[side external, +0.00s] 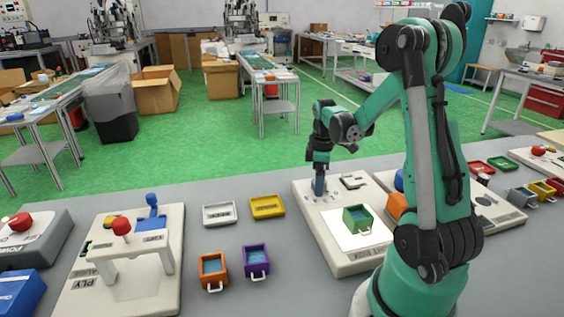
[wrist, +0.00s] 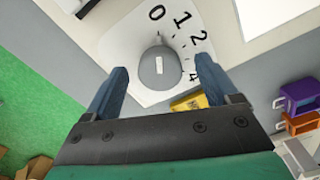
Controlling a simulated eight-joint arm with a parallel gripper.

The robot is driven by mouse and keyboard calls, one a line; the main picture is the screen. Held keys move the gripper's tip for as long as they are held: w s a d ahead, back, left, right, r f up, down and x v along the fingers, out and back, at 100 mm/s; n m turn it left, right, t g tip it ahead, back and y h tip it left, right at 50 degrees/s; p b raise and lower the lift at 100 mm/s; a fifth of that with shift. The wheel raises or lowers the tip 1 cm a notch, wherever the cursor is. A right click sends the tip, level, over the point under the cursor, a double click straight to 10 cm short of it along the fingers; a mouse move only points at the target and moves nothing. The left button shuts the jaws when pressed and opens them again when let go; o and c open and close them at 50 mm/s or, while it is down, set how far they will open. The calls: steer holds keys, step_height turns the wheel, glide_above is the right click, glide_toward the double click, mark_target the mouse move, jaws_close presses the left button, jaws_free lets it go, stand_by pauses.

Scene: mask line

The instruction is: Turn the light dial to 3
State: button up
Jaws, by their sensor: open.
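The light dial (wrist: 160,72) is a round grey knob with a short white mark on its top, on a white plate with black numbers. I can read 0, 1, 2 and 4 around it; the 3 is not clearly visible. My gripper (wrist: 160,84) is open, with one blue finger on each side of the dial; I cannot tell whether they touch it. In the side view my gripper (side external: 319,190) points down at the left part of a beige console (side external: 352,263), and the dial is not clearly distinguishable there.
A green bin (side external: 357,219) stands on the console's white pad. Left of the console are a yellow tray (side external: 267,207), a grey tray (side external: 219,214), an orange bin (side external: 213,271) and a purple bin (side external: 256,261). A press with a red knob (side external: 121,227) stands further left.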

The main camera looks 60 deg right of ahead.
jaws_close()
steer(key=shift+m, duration=0.4)
steer(key=m, duration=1.2)
steer(key=shift+m, duration=2.5)
